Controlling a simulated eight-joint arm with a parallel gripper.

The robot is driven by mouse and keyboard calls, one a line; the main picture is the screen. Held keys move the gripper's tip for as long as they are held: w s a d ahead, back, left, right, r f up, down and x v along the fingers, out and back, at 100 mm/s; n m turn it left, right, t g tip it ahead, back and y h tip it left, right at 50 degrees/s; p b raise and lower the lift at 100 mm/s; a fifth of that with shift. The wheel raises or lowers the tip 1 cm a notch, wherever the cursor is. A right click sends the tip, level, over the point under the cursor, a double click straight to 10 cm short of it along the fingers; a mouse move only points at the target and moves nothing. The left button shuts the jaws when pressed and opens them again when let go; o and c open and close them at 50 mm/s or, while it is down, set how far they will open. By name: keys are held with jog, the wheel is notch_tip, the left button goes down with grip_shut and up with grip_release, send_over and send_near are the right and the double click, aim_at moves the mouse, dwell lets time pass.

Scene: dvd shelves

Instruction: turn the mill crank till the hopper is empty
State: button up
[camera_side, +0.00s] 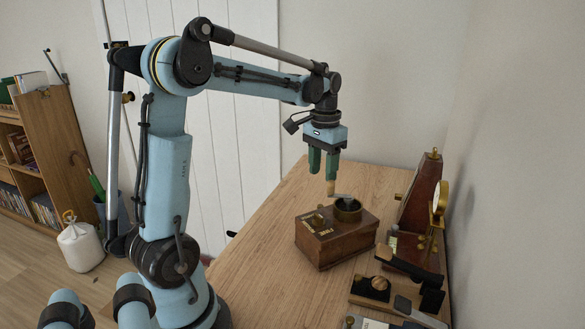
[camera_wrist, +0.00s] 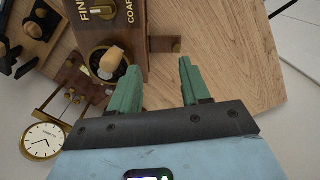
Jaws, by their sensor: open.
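The mill (camera_side: 325,247) is a brown wooden box standing on the table, with a round dark brass hopper (camera_side: 348,211) on top. The mill (camera_wrist: 124,28) shows a FINE–COARSE plate there.
A metronome (camera_side: 422,195) and a brass clock (camera_side: 438,205) stand right of the mill. Dark wood and black items (camera_side: 372,287) lie in front, right of the mill. The wooden table (camera_side: 262,245) is clear left of the mill; a wall borders its right side.

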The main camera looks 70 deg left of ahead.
notch_tip(320, 180, up, 6)
jog(key=shift+r, duration=0.15)
dwell(0.5)
jog(key=shift+d, duration=0.1)
jog(key=s+d+f+m+t, duration=0.1)
jog(key=s+d+f+t, duration=0.2)
jog(key=d, duration=0.6)
jog(key=s+d+f+m+t, duration=0.2)
jog(key=s+d+f+t, duration=0.2)
jog(key=d, duration=0.5)
jog(key=shift+s+d+f, duration=0.2)
jog(key=shift+d+f, duration=0.1)
jog(key=shift+w+r, duration=0.1)
jog(key=shift+c, duration=0.2)
